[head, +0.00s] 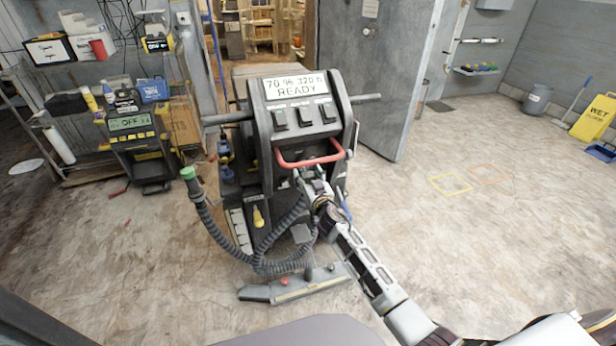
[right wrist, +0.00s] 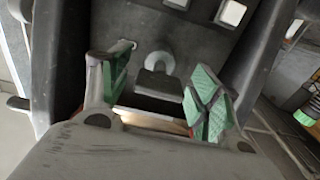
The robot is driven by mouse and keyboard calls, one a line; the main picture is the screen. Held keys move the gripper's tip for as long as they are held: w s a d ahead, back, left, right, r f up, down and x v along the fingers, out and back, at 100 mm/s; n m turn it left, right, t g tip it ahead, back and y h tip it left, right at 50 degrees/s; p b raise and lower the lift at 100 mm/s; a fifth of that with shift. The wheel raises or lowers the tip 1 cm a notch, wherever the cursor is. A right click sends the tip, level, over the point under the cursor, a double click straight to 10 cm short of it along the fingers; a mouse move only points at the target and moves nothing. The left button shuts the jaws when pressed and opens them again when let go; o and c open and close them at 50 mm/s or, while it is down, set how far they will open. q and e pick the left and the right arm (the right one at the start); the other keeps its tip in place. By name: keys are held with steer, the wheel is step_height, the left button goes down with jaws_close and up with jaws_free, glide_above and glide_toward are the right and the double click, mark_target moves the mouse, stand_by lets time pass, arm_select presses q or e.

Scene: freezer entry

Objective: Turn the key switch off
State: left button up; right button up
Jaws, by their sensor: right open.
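The dark grey floor machine (head: 263,135) stands mid-view in the head view, its display (head: 293,86) reading "70 % 320 h READY". A small grey rounded piece on its dark panel, which looks like the key switch (right wrist: 158,62), shows in the right wrist view. In the head view I cannot make out the switch clearly behind the red handle bar. My right gripper (head: 307,174) is at the machine's front, just below that bar. In the right wrist view the green-padded fingers (right wrist: 161,90) are apart, with the grey piece between and beyond them. My left gripper is not in view.
The red handle bar (head: 310,162) crosses above my right gripper. A ribbed grey hose (head: 215,228) loops at the machine's left front, with a floor nozzle (head: 295,286) below. A shelf and a charger reading "OFF" (head: 130,123) stand left.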

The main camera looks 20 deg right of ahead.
steer(key=shift+c, duration=0.3)
steer(key=c, duration=0.9)
steer(key=shift+c, duration=0.2)
steer(key=shift+n, duration=2.3)
steer(key=n, duration=0.4)
steer(key=shift+r, duration=0.1)
steer(key=n, duration=0.5)
steer(key=shift+n, duration=2.2)
